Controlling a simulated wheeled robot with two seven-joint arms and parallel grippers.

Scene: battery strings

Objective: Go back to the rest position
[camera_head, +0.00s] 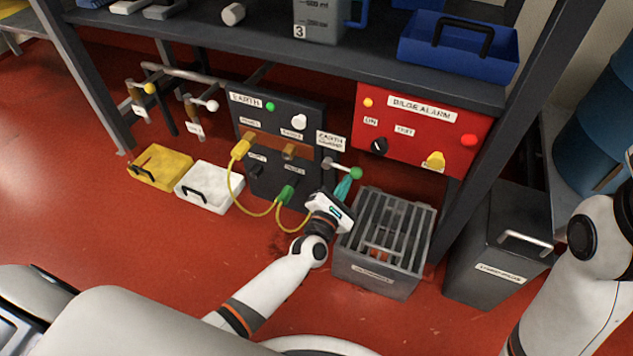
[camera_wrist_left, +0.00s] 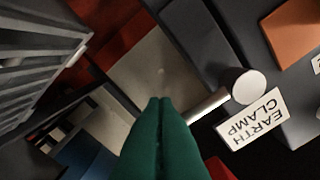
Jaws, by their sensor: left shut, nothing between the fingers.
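My left gripper (camera_head: 345,187) reaches in low beside the earth panel (camera_head: 310,120), above the left edge of a slatted grey crate. Its teal fingers are shut and empty, and they fill the lower middle of the left wrist view (camera_wrist_left: 161,104). A lever with a green ball end (camera_head: 356,173) is just above the fingertips; I cannot tell whether they touch. In the left wrist view the lever's rod (camera_wrist_left: 207,104) runs behind the fingers beside the EARTH CLAMP label (camera_wrist_left: 256,119). My right arm shows at the right edge, its gripper out of view.
The slatted crate (camera_head: 345,262) stands right of my left gripper. A yellow cable (camera_head: 262,213) loops left of it to a green plug (camera_head: 286,194). A red BILGE ALARM box (camera_head: 400,158) and dark shelf are above.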

